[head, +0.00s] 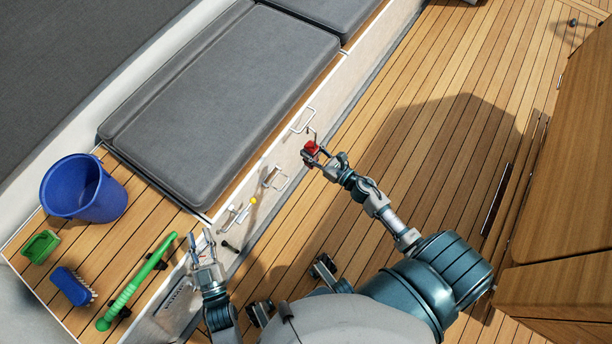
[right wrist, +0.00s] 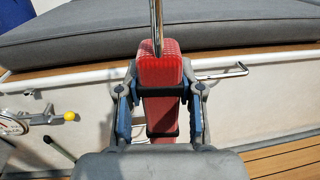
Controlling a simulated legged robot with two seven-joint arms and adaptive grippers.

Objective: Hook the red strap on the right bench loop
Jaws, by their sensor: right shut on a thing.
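The red strap (head: 311,149) is in my right gripper (head: 312,158), beside the bench's side wall. In the right wrist view the strap (right wrist: 159,85) is a thick red webbing bundle with black bands, upright between both fingers. A thin metal rod (right wrist: 157,22), seemingly its hook, rises from its top. A metal bench loop (head: 303,121) stands out from the side wall just beyond the strap. It also shows in the right wrist view (right wrist: 228,73), right of the strap and apart from it in the picture. My left gripper (head: 203,246) is open and empty by the bench's near end.
Another metal bracket (head: 275,179) and a yellow-tipped lever (head: 252,201) jut from the side wall closer to me. A blue bucket (head: 84,188), green scoop (head: 40,246), blue brush (head: 72,287) and green-handled tool (head: 136,282) occupy the near bench end. The wooden floor (head: 440,150) on the right is clear.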

